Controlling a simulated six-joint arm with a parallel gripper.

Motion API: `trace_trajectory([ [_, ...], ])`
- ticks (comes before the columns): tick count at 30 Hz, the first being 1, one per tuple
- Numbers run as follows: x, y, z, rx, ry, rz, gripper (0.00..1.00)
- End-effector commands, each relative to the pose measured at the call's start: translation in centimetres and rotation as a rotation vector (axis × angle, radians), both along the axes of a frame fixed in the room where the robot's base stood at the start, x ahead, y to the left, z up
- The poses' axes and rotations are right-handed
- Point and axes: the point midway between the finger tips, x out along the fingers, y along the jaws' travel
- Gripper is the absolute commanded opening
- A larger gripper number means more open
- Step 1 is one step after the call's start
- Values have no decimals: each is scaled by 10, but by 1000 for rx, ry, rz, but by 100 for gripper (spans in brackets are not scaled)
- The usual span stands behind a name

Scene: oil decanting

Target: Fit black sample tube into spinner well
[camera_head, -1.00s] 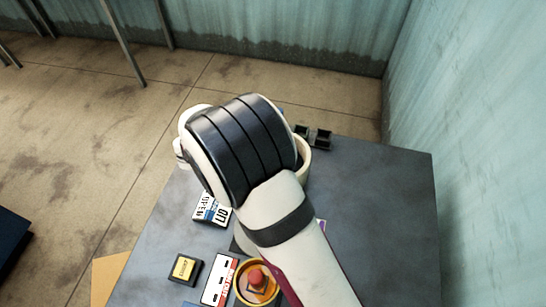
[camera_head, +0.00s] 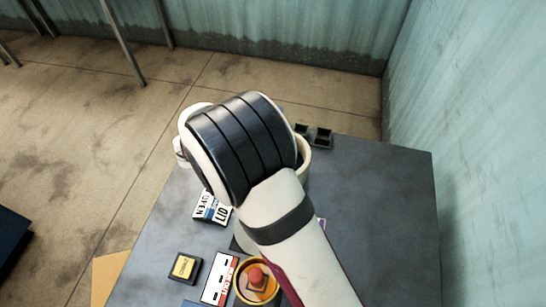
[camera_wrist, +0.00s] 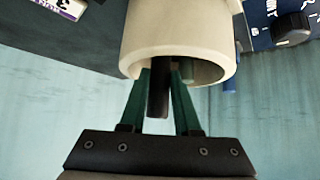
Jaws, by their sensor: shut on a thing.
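In the wrist view my gripper (camera_wrist: 162,75) has green fingers shut on a slim black sample tube (camera_wrist: 158,92). The tube and fingertips are at the open mouth of a cream cylindrical housing (camera_wrist: 180,35), which seems to be the spinner. The upper end of the tube and the fingertips overlap the inside of the housing, and how deep they reach is unclear. A greyish-green piece shows inside the mouth. I cannot make out the well. In the head view only the right rim of the housing (camera_head: 305,160) shows; my arm hides the gripper and tube.
A grey table (camera_head: 380,200) has free room at right. Two small dark holders (camera_head: 322,138) stand near its back edge. A blue panel with a black knob (camera_wrist: 292,27) is beside the housing.

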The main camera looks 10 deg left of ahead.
Motion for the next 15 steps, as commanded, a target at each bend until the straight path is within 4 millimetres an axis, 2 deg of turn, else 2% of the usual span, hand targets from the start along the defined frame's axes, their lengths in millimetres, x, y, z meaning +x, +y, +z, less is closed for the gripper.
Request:
trace_trajectory([
  [15, 0, 0, -12, -1, 0, -1, 0],
])
